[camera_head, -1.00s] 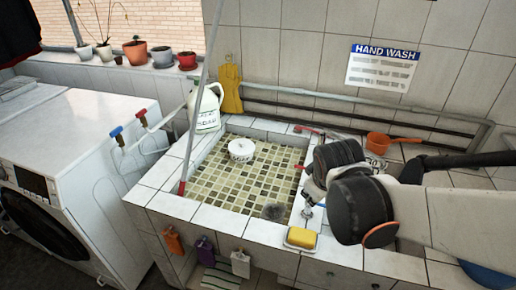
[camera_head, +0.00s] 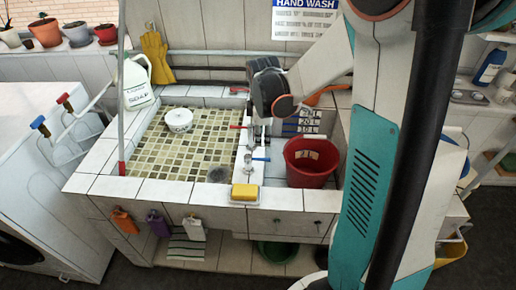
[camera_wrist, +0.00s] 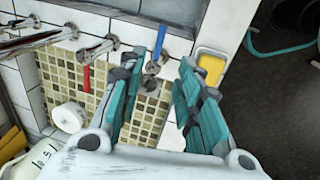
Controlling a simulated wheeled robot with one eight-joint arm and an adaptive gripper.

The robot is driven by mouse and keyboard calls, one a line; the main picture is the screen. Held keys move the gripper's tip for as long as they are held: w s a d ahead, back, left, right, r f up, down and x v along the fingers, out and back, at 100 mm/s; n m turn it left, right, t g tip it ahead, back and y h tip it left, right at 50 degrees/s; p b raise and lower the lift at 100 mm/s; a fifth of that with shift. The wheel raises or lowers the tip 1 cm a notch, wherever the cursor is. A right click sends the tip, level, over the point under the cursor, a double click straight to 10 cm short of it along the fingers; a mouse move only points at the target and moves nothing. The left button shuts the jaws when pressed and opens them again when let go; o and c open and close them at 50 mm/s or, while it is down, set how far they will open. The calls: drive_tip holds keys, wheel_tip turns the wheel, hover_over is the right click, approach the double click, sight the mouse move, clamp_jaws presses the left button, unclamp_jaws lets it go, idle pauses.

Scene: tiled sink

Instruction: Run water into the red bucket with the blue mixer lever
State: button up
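The red bucket (camera_head: 309,162) stands upright in the right-hand basin in the head view, a paper label on its side. The blue mixer lever (camera_head: 260,158) is on the divider left of it; it also shows in the wrist view (camera_wrist: 160,42). A red lever (camera_head: 237,127) is further back, also in the wrist view (camera_wrist: 86,78). My gripper (camera_wrist: 163,68) is open, teal fingers apart, with nothing between them. The blue lever appears just beyond the fingertips; contact is not visible. No water stream is visible. The bucket's inside bottom is hidden.
A yellow sponge (camera_head: 245,192) lies on a dish at the divider's front end. A white lidded pot (camera_head: 179,119) sits in the tiled left basin. A soap jug (camera_head: 137,84) stands at the back left. My arm hides much of the right side.

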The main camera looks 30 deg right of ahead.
sight(263, 159)
drive_tip(key=f+b, duration=0.1)
drive_tip(key=f, duration=0.3)
drive_tip(key=w+d+f+b, duration=0.1)
drive_tip(key=f, duration=0.4)
drive_tip(key=w+f+b, duration=0.1)
drive_tip(key=f, duration=0.3)
drive_tip(key=shift+d+f+b, duration=0.15)
drive_tip(key=shift+d+b, duration=0.05)
drive_tip(key=shift+b, duration=0.2)
clamp_jaws()
